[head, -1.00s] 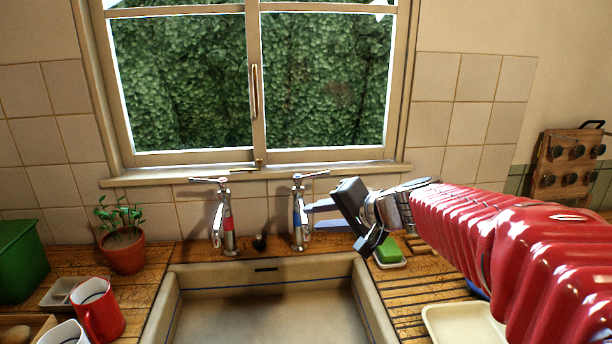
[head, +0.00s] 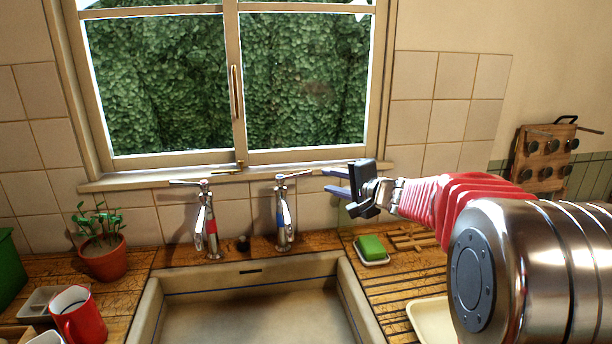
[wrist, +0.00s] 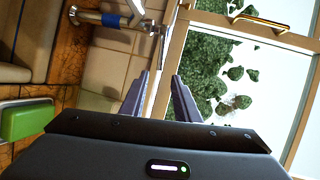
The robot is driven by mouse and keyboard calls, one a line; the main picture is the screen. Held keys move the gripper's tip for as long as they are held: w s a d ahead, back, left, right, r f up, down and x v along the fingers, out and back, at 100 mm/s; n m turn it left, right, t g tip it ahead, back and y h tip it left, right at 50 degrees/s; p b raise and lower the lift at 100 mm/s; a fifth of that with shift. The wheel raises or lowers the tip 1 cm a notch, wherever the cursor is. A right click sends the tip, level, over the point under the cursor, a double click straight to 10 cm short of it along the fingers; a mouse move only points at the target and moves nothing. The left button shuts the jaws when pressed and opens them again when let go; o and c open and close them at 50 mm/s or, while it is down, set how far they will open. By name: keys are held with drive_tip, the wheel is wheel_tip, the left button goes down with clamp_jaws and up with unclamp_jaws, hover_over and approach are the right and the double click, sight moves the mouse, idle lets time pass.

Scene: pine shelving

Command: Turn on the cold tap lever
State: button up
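The cold tap (head: 283,222), chrome with a blue band, stands upright behind the sink at its back right. Its thin lever (head: 295,176) sits on top and points right. My gripper (head: 326,180) is right of the lever, at about its height in the head view, with a small gap showing between them. Its two fingers are apart and nothing is between them. In the wrist view the tap (wrist: 112,20) lies sideways at the top, beyond the open fingers (wrist: 160,78). No contact with the lever shows.
The red-banded tap (head: 207,225) stands to the left. The window (head: 232,170) and its sill are behind. A green sponge (head: 371,246) sits on a dish at right. A potted plant (head: 105,258) and red mug (head: 84,318) are at left. The sink (head: 255,310) is empty.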

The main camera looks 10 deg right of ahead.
sight(306, 175)
drive_tip(key=x, duration=1.3)
drive_tip(key=shift+w+a+f, duration=0.1)
drive_tip(key=shift+w+a, duration=0.05)
drive_tip(key=shift+w, duration=0.1)
drive_tip(key=shift+c, duration=0.5)
clamp_jaws()
drive_tip(key=shift+f, duration=0.1)
